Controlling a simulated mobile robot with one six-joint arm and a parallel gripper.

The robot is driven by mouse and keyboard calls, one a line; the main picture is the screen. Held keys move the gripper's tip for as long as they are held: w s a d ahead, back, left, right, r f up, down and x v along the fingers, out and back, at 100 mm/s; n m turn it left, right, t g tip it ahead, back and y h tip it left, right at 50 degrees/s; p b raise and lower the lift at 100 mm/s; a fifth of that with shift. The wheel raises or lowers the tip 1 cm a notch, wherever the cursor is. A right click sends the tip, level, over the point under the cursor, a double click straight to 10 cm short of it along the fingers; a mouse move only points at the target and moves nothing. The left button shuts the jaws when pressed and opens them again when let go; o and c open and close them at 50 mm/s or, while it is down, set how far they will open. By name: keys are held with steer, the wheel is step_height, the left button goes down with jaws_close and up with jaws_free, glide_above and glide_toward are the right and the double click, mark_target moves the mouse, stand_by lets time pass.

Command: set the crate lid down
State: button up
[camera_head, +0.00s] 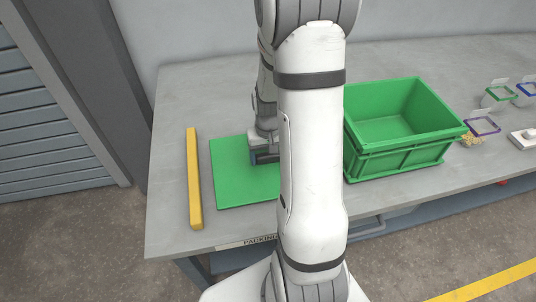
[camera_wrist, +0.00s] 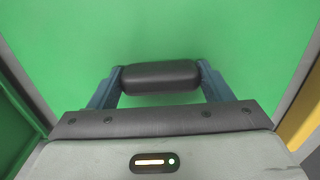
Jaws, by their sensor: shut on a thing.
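The crate lid (camera_head: 232,178) is a flat green panel over the left part of the grey table, left of the green crate (camera_head: 400,158). My arm hides its right part. My gripper (camera_head: 264,154) is above the lid, mostly behind my arm. In the wrist view the blue-grey fingers of my gripper (camera_wrist: 160,80) are shut on the dark handle of the lid (camera_wrist: 160,40). The lid looks level and at or just above the table top; I cannot tell if it touches. The crate is open at the top and looks empty.
A yellow bar (camera_head: 194,180) lies on the table (camera_head: 165,215) just left of the lid. Small coloured-rimmed containers (camera_head: 484,126) and a white block (camera_head: 525,137) stand at the right. Bare table shows behind the lid.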

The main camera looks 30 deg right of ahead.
steer(key=shift+f, duration=0.1)
steer(key=o, duration=1.1)
step_height(320, 180, up, 11)
steer(key=s+a+r+n+t, duration=0.1)
steer(key=s+a+r, duration=0.2)
steer(key=s+a, duration=0.1)
steer(key=s+a+r+n, duration=0.1)
steer(key=s+a+r, duration=0.2)
steer(key=s+a, duration=0.1)
steer(key=s+a+r+n+t, duration=0.1)
steer(key=s+a+r, duration=0.2)
steer(key=s+a, duration=0.1)
steer(key=shift+s+a+r+t, duration=0.15)
steer(key=shift+a+t, duration=0.05)
steer(key=shift+t, duration=0.1)
